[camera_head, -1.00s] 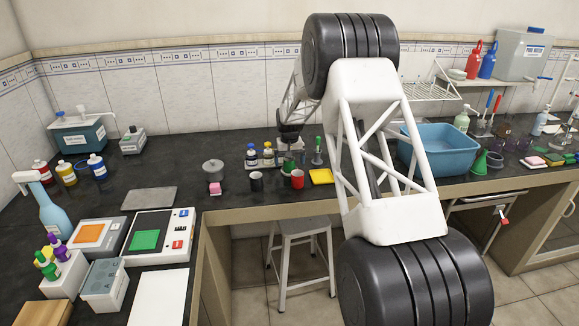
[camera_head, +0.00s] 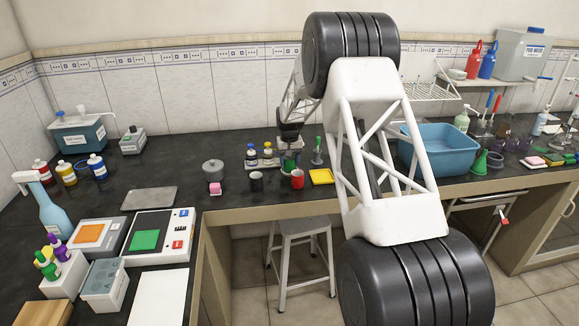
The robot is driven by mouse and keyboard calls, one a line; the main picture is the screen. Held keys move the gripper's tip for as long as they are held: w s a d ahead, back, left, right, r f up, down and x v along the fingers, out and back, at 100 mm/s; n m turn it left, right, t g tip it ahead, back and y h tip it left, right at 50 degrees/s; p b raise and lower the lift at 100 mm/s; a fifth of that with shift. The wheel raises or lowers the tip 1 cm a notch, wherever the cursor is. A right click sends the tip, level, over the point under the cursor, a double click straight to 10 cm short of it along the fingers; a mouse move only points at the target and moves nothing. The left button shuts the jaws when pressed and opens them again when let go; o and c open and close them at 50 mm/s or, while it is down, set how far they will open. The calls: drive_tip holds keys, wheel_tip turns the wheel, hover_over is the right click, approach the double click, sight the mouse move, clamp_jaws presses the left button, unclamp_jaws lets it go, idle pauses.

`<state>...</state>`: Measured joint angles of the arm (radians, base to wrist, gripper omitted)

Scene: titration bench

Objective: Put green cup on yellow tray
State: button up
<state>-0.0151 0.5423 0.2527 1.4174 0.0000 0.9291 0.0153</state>
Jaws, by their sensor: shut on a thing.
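The green cup (camera_head: 289,166) is small in the head view, behind the red cup on the dark bench. My gripper (camera_head: 289,152) points down over it and is shut on it. The fingertips are small and partly blurred, so I cannot tell whether the cup touches the bench. The yellow tray (camera_head: 321,176) lies flat near the bench's front edge, to the right of the cup and a little nearer the camera. Its visible top is bare.
A red cup (camera_head: 297,180) stands just left of the tray, and a black cup (camera_head: 256,181) stands farther left. Dropper bottles (camera_head: 252,156) stand left of my gripper. A green-handled tool (camera_head: 317,152) stands behind the tray. A blue basin (camera_head: 440,150) is to the right.

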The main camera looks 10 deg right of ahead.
drive_tip(key=shift+r, duration=2.2)
drive_tip(key=s+d+r+m, duration=0.1)
drive_tip(key=s+d, duration=0.5)
drive_tip(key=d, duration=0.6)
drive_tip(key=shift+s, duration=0.25)
drive_tip(key=shift+r, duration=0.1)
drive_tip(key=shift+f, duration=0.25)
drive_tip(key=shift+f, duration=1.8)
drive_tip(key=shift+f, duration=1.05)
idle(0.6)
